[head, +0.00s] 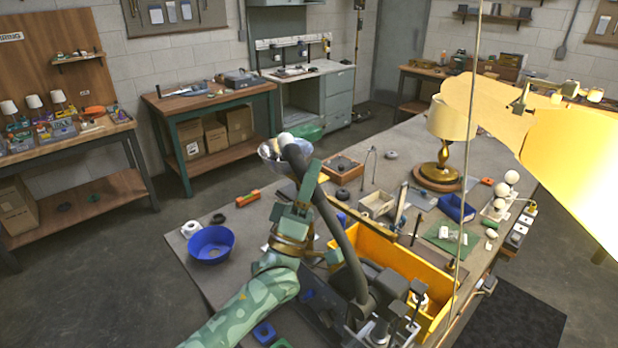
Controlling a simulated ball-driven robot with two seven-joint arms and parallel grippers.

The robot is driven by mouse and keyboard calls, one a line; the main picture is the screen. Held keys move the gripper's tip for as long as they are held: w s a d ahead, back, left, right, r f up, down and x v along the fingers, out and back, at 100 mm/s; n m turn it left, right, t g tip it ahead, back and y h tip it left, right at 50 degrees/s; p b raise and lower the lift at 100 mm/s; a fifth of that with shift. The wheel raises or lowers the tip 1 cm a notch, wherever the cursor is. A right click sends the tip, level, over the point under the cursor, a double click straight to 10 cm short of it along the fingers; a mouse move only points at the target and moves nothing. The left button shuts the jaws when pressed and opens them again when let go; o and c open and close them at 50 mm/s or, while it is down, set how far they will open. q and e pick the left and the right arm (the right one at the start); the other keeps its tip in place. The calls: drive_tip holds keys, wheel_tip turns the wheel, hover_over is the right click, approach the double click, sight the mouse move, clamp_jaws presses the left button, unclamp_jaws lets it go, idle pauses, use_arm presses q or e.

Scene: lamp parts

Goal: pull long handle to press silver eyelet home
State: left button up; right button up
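The long handle (337,232) is a dark grey lever with a pale round knob at its upper end. It rises from the dark press (385,300) at the lower middle and leans up and to the left. My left gripper (312,184) is at the upper part of the handle, its green finger overlapping the handle in the picture. Whether its fingers are closed around the handle cannot be made out. The silver eyelet cannot be made out; the press's working end is partly hidden by its own parts. My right gripper is not in view.
A yellow bin (400,258) stands close behind the press. A blue bowl (211,244) is at the table's left edge. A thin cord hangs at the right, and large bright shades fill the upper right.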

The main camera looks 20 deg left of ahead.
use_arm(q)
drive_tip(key=shift+d, duration=0.1)
drive_tip(key=shift+s+f, duration=0.15)
drive_tip(key=shift+f, duration=0.25)
drive_tip(key=b+v, duration=0.4)
drive_tip(key=v, duration=1.1)
drive_tip(key=shift+s+b, duration=0.3)
drive_tip(key=shift+b, duration=0.05)
drive_tip(key=shift+f, duration=0.15)
